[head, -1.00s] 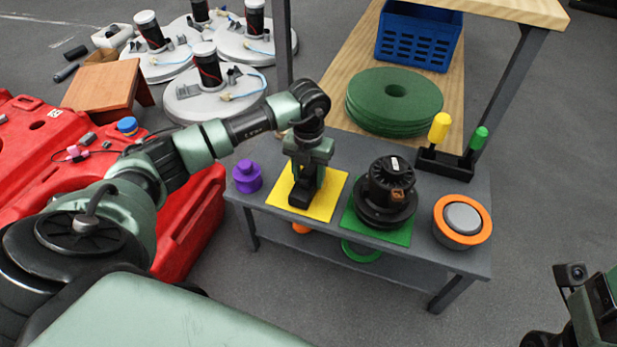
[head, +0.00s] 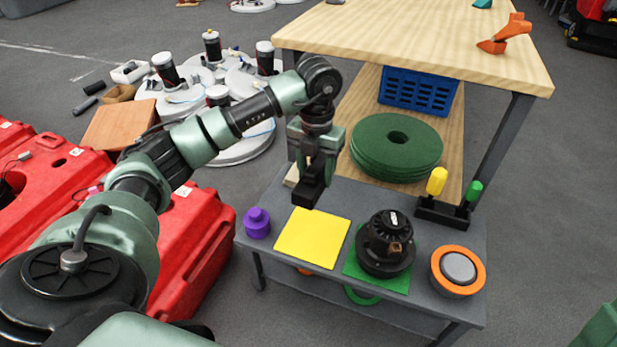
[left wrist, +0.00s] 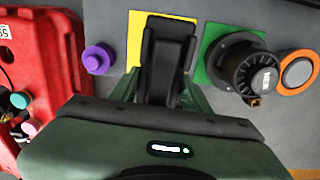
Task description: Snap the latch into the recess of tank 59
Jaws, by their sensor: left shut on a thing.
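My left gripper (head: 311,196) points down above the grey bench, above the back edge of the yellow mat (head: 312,238). Its black fingers also show in the left wrist view (left wrist: 165,62). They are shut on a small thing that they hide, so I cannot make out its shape. The yellow mat is bare. No latch shows clearly. A red tank (left wrist: 40,60) at the left of the left wrist view has a white label, upside down, that seems to read 59. Red tanks (head: 185,235) also lie at the left in the head view. No recess can be told apart. My right gripper is out of view.
On the bench (head: 345,190) stand a purple knobbed piece (head: 257,223), a black motor (head: 386,245) on a green mat, an orange-rimmed disc (head: 458,270) and a holder with yellow and green handles. Behind are green pads (head: 397,146) and a blue crate (head: 418,92). A brown box stands beyond the tanks.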

